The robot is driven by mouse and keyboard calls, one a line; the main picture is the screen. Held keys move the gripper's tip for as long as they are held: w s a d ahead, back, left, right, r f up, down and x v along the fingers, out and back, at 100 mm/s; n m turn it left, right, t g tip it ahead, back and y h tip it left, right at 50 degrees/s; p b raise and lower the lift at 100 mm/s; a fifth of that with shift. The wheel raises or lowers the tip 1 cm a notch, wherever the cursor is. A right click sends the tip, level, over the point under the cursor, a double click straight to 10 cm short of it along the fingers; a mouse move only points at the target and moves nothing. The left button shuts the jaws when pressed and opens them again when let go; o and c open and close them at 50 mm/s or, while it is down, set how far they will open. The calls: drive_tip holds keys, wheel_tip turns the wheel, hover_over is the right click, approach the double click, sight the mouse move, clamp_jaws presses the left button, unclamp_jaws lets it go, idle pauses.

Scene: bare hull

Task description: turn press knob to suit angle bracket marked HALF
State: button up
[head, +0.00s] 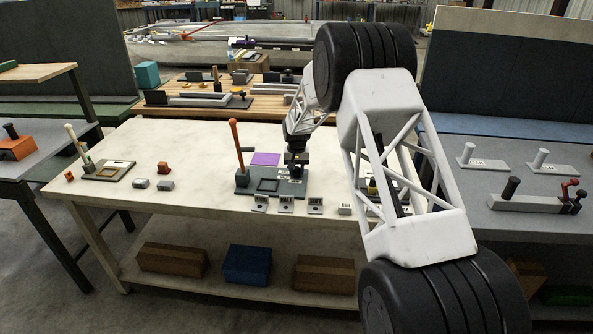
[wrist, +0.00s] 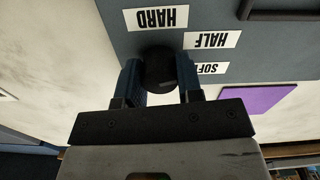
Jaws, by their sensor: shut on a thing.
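The press stands on a dark grey base plate (head: 262,187) on the white table, with an upright orange lever (head: 236,148). The wrist view shows its round black knob (wrist: 158,66) between the two fingers of my gripper (wrist: 160,78), which is shut on it. The plate labels HARD (wrist: 157,18), HALF (wrist: 212,40) and SOFT (wrist: 207,69) look upside down there; a finger partly covers SOFT. I cannot see a pointer on the knob. Small marked brackets stand at the plate's front; the middle one (head: 286,205) seems to read HALF. In the head view my gripper (head: 296,165) hides the knob.
A purple sheet (head: 265,159) lies behind the press. A second station with a pale lever (head: 75,144) and small orange and grey blocks stand at the left. My arm hides the table's right part.

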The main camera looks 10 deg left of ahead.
sight(296, 168)
drive_tip(key=shift+n, duration=1.3)
drive_tip(key=o, duration=0.9)
drive_tip(key=shift+r, duration=3.9)
